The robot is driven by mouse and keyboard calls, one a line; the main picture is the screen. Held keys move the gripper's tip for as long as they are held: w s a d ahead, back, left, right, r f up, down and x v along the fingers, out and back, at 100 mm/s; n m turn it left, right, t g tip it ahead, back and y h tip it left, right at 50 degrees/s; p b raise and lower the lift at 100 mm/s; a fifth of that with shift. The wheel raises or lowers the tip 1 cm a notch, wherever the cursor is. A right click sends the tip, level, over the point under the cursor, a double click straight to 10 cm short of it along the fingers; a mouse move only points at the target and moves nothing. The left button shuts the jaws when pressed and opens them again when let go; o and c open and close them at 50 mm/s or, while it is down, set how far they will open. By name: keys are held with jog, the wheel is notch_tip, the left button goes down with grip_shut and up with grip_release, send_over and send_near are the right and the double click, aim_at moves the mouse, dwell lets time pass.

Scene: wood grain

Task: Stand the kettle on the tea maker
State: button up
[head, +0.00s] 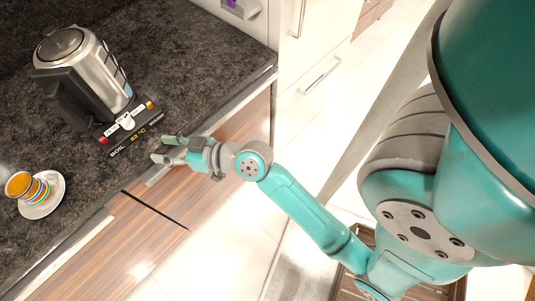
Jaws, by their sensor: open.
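The kettle (103,75) is a silver metal jug with a round lid and a dark handle side, at the upper left on the dark counter. My gripper (159,148) is open and empty at the counter's front edge, right of and below the panel, apart from the kettle.
A striped orange cup (22,185) stands on a white saucer (52,199) at the lower left of the counter (190,60). The counter is clear to the right of the kettle. Wooden cabinet fronts (150,245) drop below the counter edge; white drawers (315,75) stand at the right.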

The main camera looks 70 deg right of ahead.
jog(key=s+f+m+h, duration=0.2)
jog(key=s+f, duration=0.4)
jog(key=s, duration=0.2)
jog(key=s+a+r, duration=0.1)
jog(key=s, duration=1.1)
jog(key=s+a+r+n+g+h, duration=0.1)
jog(key=s, duration=1)
jog(key=shift+s+a+r, duration=0.15)
jog(key=shift+s+a, duration=0.2)
jog(key=shift+a, duration=0.05)
